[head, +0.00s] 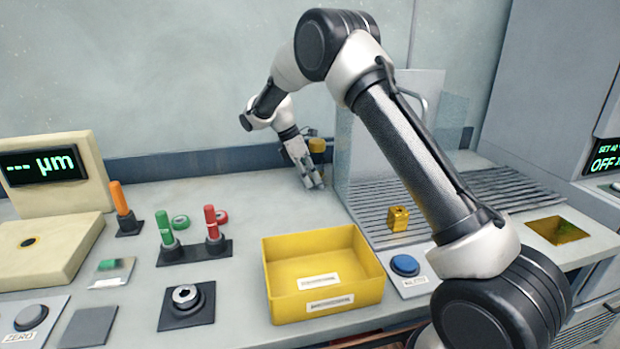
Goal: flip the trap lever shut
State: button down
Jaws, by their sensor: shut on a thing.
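My gripper (314,184) is at the back of the bench, pointing down, with its fingers close together near the bench top. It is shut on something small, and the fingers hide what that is. A yellow knob-like piece (317,145) on a dark mount shows just right of my gripper's body, by the back wall. I cannot tell whether it is the trap lever or whether my gripper touches it. No part in view is plainly marked as the trap lever. A square opening (557,230) with a yellowish inside lies in the bench at the right.
A yellow bin (323,304) stands in front. Orange (120,198), green (164,226) and red (211,221) handles stand upright at left, by a gauge display (42,165). A clear panel (372,150) and a slatted rack with a yellow block (398,219) are right of my gripper.

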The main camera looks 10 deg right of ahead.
jog(key=c, duration=1.5)
grip_release()
jog(key=shift+o, duration=0.2)
